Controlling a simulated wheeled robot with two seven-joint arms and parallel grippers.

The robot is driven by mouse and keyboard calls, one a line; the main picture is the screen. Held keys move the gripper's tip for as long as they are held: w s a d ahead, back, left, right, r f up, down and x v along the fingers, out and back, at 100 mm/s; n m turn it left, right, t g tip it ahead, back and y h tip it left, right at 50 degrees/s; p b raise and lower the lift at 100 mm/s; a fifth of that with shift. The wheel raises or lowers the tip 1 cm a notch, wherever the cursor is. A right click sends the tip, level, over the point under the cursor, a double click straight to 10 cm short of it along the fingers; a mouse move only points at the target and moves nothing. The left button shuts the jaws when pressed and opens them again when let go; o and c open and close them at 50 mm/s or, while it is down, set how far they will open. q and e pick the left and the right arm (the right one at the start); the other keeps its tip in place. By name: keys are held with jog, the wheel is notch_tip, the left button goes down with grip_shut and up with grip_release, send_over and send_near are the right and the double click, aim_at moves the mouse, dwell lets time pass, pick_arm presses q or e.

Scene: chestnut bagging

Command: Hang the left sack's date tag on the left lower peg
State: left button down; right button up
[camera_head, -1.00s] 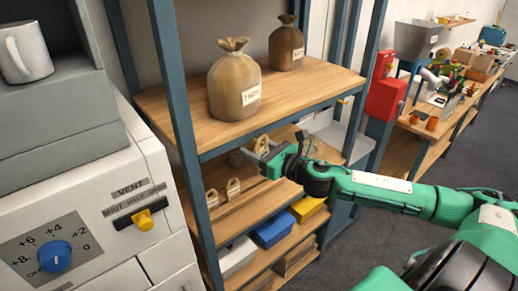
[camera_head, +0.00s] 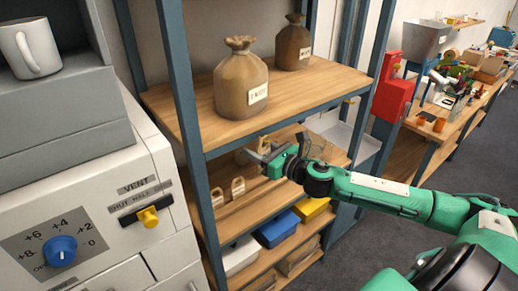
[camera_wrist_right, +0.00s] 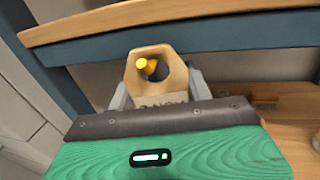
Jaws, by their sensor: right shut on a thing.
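The date tag (camera_wrist_right: 131,82) is a pale wooden piece with a large hole and dark lettering, partly hidden by my gripper. My right gripper (camera_wrist_right: 158,92) is shut on it, under the upper shelf's front edge. In the right wrist view a yellow peg (camera_wrist_right: 147,67) shows through the hole; I cannot tell whether it passes through it. In the head view my right gripper (camera_head: 262,152) is in front of the shelf below the sacks. The nearer brown sack (camera_head: 240,75) stands upright on the upper shelf, with a white label. My left gripper is not in view.
A second sack (camera_head: 293,45) stands farther right on the upper shelf (camera_head: 315,85). Two wooden tags, one (camera_head: 217,197) left of the other (camera_head: 238,186), are on the shelf below. Blue (camera_head: 277,230) and yellow (camera_head: 310,208) bins sit lower. A blue post (camera_head: 187,110) is left of my gripper.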

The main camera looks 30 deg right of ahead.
dwell(0.3)
jog(key=o, duration=1.5)
jog(key=shift+c, duration=0.2)
jog(key=shift+s+d+f+b, duration=0.1)
jog(key=shift+s+f+b, duration=0.05)
jog(key=shift+s+b, duration=0.4)
jog(key=v, duration=0.2)
jog(key=a+b+v, duration=0.1)
jog(key=v, duration=0.1)
jog(key=shift+s+b, duration=0.3)
jog(key=shift+s, duration=0.2)
jog(key=s+p, duration=0.3)
jog(key=s, duration=0.4)
jog(key=shift+d+r+p, duration=0.2)
jog(key=shift+d+p, duration=0.15)
